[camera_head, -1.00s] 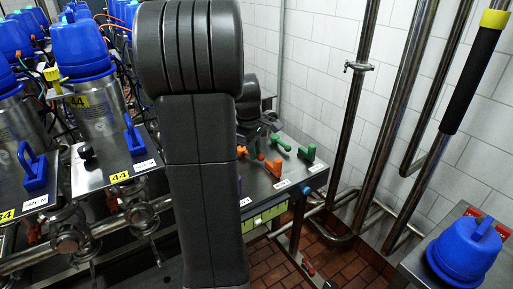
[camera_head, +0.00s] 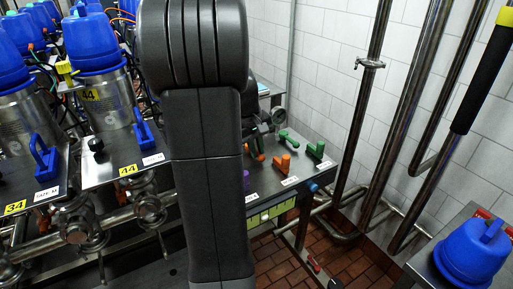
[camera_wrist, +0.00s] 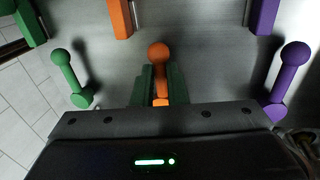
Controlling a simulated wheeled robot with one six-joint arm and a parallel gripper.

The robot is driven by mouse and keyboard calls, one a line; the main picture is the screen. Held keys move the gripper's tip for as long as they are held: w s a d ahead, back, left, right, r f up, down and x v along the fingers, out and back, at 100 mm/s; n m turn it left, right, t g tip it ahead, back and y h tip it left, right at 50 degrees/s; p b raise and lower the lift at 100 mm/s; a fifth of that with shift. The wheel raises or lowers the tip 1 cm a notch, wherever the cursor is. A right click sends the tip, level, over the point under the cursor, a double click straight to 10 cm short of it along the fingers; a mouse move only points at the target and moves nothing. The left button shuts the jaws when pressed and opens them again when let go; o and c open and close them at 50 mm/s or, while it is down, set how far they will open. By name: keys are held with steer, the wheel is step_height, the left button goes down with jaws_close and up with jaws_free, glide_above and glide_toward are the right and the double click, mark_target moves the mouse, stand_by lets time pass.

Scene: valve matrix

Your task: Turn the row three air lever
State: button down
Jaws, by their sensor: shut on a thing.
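In the wrist view, an orange lever with a round knob (camera_wrist: 158,52) stands out from the grey metal panel (camera_wrist: 205,50). My gripper (camera_wrist: 159,78) has its green fingers on either side of this lever and is shut on it. A green ball-ended lever (camera_wrist: 68,75) is to the left and a purple one (camera_wrist: 288,72) to the right, both apart from my fingers. In the head view, my arm hides much of the panel, and my gripper (camera_head: 258,138) is at the panel's far side, partly hidden. The small labels are unreadable, so I cannot tell the row.
An orange handle (camera_head: 281,163) and a green handle (camera_head: 316,152) stand near the panel's front edge. Blue-capped canisters (camera_head: 90,45) crowd the left. Steel pipes (camera_head: 366,110) run along the tiled wall. Another blue cap (camera_head: 472,252) is at lower right.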

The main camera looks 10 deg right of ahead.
steer(key=shift+s+f, duration=0.2)
steer(key=shift+s, duration=0.05)
steer(key=c, duration=1.6)
jaws_free()
steer(key=shift+o, duration=0.7)
steer(key=shift+s+d+r, duration=0.15)
steer(key=shift+s+d, duration=0.05)
steer(key=shift+w, duration=0.1)
steer(key=shift+a, duration=0.1)
steer(key=shift+w+r, duration=0.1)
steer(key=shift+r, duration=0.2)
step_height(320, 180, up, 13)
steer(key=s+a, duration=0.1)
steer(key=a, duration=0.1)
steer(key=shift+a, duration=0.25)
steer(key=shift+f, duration=0.1)
